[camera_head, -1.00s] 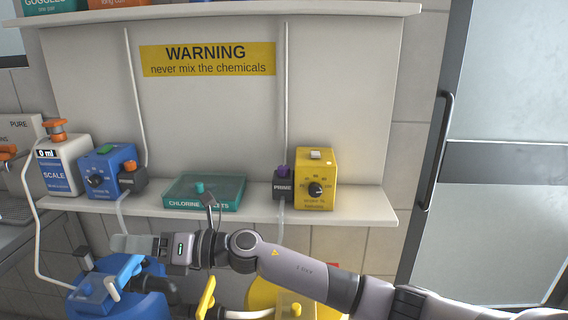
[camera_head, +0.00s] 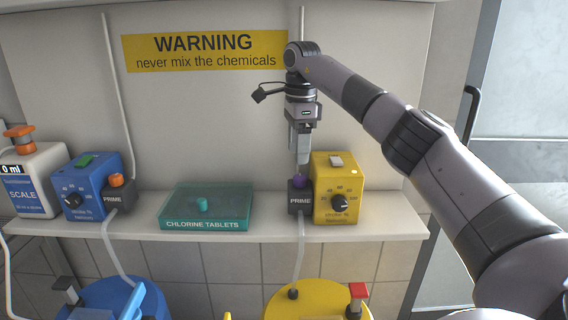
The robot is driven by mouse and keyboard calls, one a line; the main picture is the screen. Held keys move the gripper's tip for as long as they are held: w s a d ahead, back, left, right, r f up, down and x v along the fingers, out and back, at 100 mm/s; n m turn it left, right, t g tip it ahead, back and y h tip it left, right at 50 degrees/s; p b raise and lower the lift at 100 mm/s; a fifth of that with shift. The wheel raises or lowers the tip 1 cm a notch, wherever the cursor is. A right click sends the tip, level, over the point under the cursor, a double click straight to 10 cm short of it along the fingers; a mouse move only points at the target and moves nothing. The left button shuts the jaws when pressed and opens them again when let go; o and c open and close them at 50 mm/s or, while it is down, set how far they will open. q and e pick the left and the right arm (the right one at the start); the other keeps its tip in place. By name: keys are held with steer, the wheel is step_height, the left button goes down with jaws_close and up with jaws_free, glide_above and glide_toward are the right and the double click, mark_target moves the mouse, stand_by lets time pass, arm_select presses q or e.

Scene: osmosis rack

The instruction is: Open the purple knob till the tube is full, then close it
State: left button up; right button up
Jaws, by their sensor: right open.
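The purple knob (camera_head: 299,181) sits on top of the dark PRIME block (camera_head: 300,201), left of the yellow pump box (camera_head: 336,190) on the shelf. My right gripper (camera_head: 302,160) points straight down just above the purple knob, its fingers open and close to it. Whether the fingers touch the knob or are around it cannot be told. A pale tube (camera_head: 300,250) runs from the PRIME block down to the yellow container (camera_head: 310,300). Another tube (camera_head: 302,40) rises up the wall behind my arm. Its fill cannot be made out. My left gripper does not show.
A teal box of chlorine tablets (camera_head: 206,208) stands left of the PRIME block. Further left are a blue pump box (camera_head: 88,185) with an orange knob (camera_head: 116,180) and a white scale container (camera_head: 36,180). A blue container (camera_head: 112,300) stands below. The shelf (camera_head: 400,224) is bare at its right end.

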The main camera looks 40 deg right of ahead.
mark_target(301, 176)
steer(key=shift+s+d+r, duration=0.1)
steer(key=shift+d+r, duration=0.15)
steer(key=shift+d, duration=0.1)
steer(key=shift+f, duration=0.25)
steer(key=shift+s+f, duration=0.15)
steer(key=shift+f, duration=3.05)
steer(key=c, duration=1)
